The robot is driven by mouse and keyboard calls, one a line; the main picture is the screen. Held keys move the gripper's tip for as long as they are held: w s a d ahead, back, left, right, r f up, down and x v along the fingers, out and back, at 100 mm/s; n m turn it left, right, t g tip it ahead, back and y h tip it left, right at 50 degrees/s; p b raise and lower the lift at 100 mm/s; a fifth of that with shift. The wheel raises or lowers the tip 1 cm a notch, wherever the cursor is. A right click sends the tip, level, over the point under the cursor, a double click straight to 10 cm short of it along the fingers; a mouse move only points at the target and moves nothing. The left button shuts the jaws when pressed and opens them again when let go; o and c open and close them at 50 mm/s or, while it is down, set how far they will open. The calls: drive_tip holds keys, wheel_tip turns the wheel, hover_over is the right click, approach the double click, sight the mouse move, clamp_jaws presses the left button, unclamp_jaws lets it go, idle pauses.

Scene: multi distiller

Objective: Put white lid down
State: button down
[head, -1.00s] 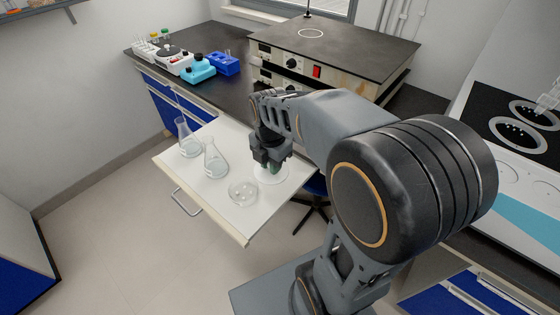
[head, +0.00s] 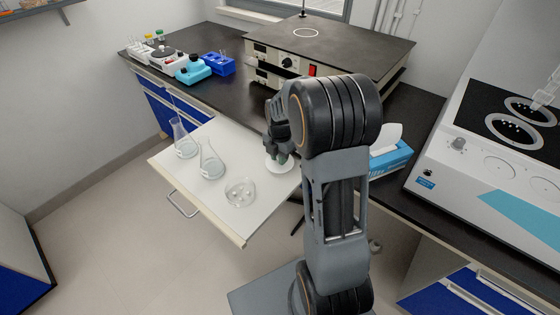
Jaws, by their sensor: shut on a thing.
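The white lid (head: 284,167) is a pale disc at the right end of the white pull-out board (head: 232,217). My gripper (head: 279,156) points down right over the lid and is shut on it. The fingertips are small and partly covered by my wrist. I cannot tell whether the lid touches the board or is held just above it.
A clear glass dish (head: 240,192) with small pieces in it sits on the board, left of my gripper. Two glass flasks (head: 211,162) (head: 184,141) stand farther left. A blue tissue box (head: 390,158) is on the dark bench to the right. The board's front part is clear.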

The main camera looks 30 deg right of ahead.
drive_tip(key=shift+f, duration=1.1)
drive_tip(key=shift+f, duration=0.1)
drive_tip(key=c, duration=1)
unclamp_jaws()
wheel_tip(320, 180, up, 12)
drive_tip(key=shift+f+p, duration=0.1)
drive_tip(key=shift+p, duration=0.5)
drive_tip(key=s+a+r+m+t, duration=0.1)
drive_tip(key=s+a+m, duration=0.3)
drive_tip(key=s+m, duration=0.4)
drive_tip(key=s+a+r+m+t, duration=0.1)
drive_tip(key=s+a+m, duration=0.4)
drive_tip(key=m, duration=1)
drive_tip(key=s+t, duration=0.1)
drive_tip(key=s, duration=0.2)
drive_tip(key=shift+a, duration=0.2)
